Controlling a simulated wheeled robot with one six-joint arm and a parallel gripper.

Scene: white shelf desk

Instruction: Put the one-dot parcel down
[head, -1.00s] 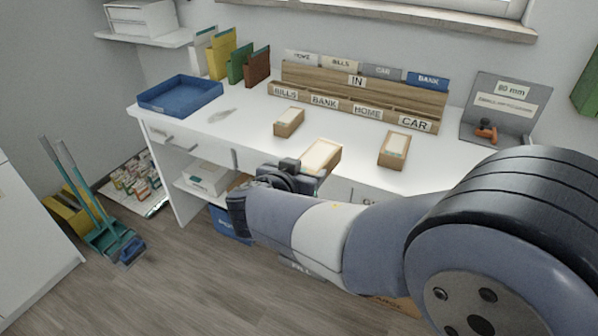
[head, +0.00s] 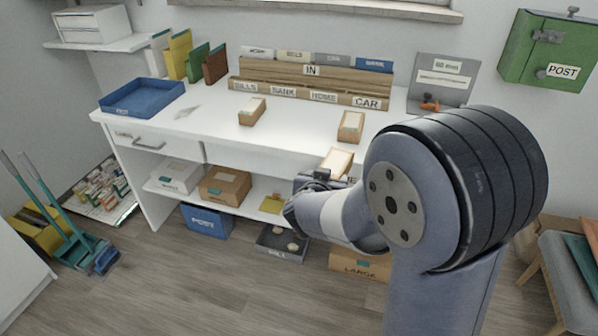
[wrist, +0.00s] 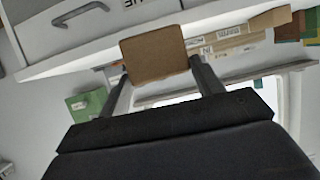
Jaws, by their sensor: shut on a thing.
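A small brown parcel with a pale top (head: 337,161) is held in my gripper (head: 320,177), in front of the desk's front edge. In the wrist view my gripper (wrist: 160,74) has its two fingers on either side of the plain brown face of this parcel (wrist: 153,52). No dots can be made out on it. Two similar parcels stand on the white desk (head: 205,126): one left of centre (head: 251,112) and one to the right (head: 350,127). Their dot marks are too small to read.
A wooden sorter (head: 308,90) labelled BILLS, BANK, HOME and CAR stands at the back. A blue tray (head: 142,97) is at the left, a grey 80 mm gauge (head: 440,82) at the right. The front middle of the desktop is clear.

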